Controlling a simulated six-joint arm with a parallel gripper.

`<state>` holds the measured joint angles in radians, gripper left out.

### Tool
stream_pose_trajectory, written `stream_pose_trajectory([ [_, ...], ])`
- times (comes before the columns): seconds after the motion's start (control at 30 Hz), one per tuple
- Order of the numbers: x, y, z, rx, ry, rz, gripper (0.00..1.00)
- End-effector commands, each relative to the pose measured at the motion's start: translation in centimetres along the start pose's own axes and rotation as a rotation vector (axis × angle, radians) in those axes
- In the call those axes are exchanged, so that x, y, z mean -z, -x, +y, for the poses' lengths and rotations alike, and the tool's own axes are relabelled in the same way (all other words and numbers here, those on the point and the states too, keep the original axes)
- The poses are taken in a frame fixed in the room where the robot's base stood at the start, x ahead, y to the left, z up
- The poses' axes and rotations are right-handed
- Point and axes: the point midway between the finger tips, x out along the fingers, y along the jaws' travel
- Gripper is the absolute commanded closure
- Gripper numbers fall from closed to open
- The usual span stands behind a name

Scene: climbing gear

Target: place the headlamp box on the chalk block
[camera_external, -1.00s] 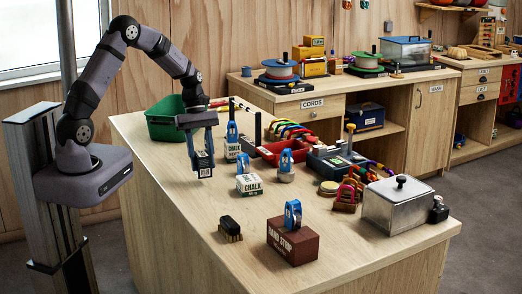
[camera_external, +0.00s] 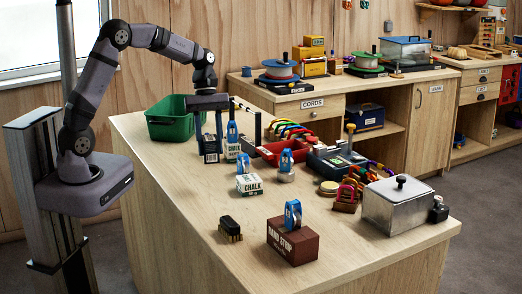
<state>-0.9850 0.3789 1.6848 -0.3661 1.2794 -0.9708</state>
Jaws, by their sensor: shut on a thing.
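My gripper (camera_external: 209,128) points down, with its fingers around the upper part of a small dark box with a pale label (camera_external: 211,157), which I take to be the headlamp box. The box hangs upright near the table's left edge; whether its bottom touches the table cannot be told. The white and green chalk block (camera_external: 249,185) lies in front and to the right of it, with a blue item (camera_external: 243,163) on top. A second similar pale block (camera_external: 232,152), also with a blue item on it, stands just right of the held box.
A green bin (camera_external: 168,124) is behind and left of my gripper. A dark upright post (camera_external: 257,130) stands to the right. A brush (camera_external: 230,229), a red-brown block (camera_external: 292,243) and a metal box (camera_external: 398,206) are nearer the front. The table's left front is clear.

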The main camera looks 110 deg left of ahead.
Motion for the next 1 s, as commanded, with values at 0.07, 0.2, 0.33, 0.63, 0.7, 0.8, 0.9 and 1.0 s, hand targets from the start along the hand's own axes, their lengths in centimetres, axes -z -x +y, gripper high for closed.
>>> stream_pose_trajectory([
  [0.07,-2.0,-0.8,1.0,0.021,-0.059,0.001,0.89],
  [0.2,-5.1,-1.1,2.9,0.054,-0.139,0.002,0.89],
  [0.33,-6.6,-0.3,5.0,0.030,-0.083,0.002,0.89],
  [0.63,-6.3,2.2,8.5,-0.142,0.329,-0.001,0.89],
  [0.7,-6.1,2.6,9.2,-0.190,0.445,0.000,0.89],
  [0.8,-5.9,2.9,9.9,-0.254,0.600,0.000,0.89],
  [0.9,-5.7,3.1,10.4,-0.307,0.729,-0.001,0.89],
  [1.0,-5.6,3.2,10.7,-0.347,0.826,0.000,0.89],
])
